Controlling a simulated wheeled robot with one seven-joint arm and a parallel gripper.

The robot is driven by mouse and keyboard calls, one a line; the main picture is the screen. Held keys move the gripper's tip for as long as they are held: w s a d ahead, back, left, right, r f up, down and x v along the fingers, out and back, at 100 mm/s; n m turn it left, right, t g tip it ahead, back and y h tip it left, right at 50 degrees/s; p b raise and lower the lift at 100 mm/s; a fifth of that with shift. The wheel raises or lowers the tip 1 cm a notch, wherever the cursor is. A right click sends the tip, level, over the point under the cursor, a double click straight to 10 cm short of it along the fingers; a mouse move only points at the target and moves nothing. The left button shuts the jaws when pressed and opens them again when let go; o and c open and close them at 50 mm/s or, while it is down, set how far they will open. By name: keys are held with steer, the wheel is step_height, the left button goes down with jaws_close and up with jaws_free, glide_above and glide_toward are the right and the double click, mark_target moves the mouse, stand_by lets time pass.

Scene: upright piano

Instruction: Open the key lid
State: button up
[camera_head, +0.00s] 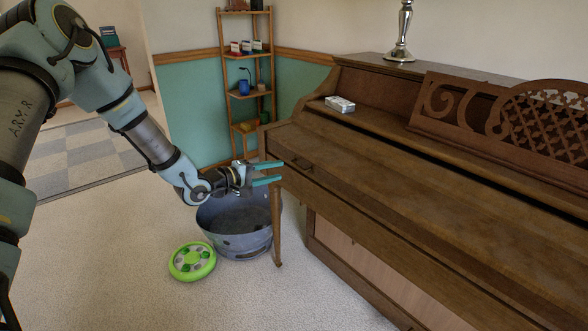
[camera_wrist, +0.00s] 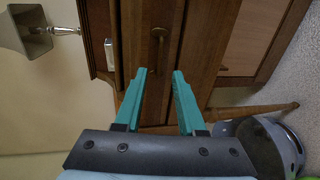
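The upright piano (camera_head: 380,165) is brown wood, and its key lid (camera_head: 345,155) is closed, so no keys show. A small dark handle (camera_head: 302,165) is on the lid's front face near the left end. The handle also shows in the wrist view (camera_wrist: 158,50), ahead of my fingers and roughly between their lines. My gripper (camera_head: 268,173) is open and empty, with its two teal fingers pointing at the piano's left front corner. In the wrist view my gripper (camera_wrist: 161,73) has a clear gap between the fingertips. The fingertips look short of the handle; exact contact cannot be told.
A metal tub (camera_head: 235,225) stands on the carpet below my gripper, beside the piano leg (camera_head: 277,225). A green round toy (camera_head: 192,261) lies nearby. A small white box (camera_head: 340,104) and a lamp (camera_head: 400,35) sit on the piano. A shelf (camera_head: 243,90) stands behind.

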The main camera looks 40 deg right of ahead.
mark_target(295, 167)
steer(key=x, duration=0.7)
steer(key=shift+s+d+f+p, duration=0.1)
steer(key=shift+d+f+p, duration=0.05)
steer(key=shift+d+p, duration=0.2)
jaws_close()
stand_by(1.0)
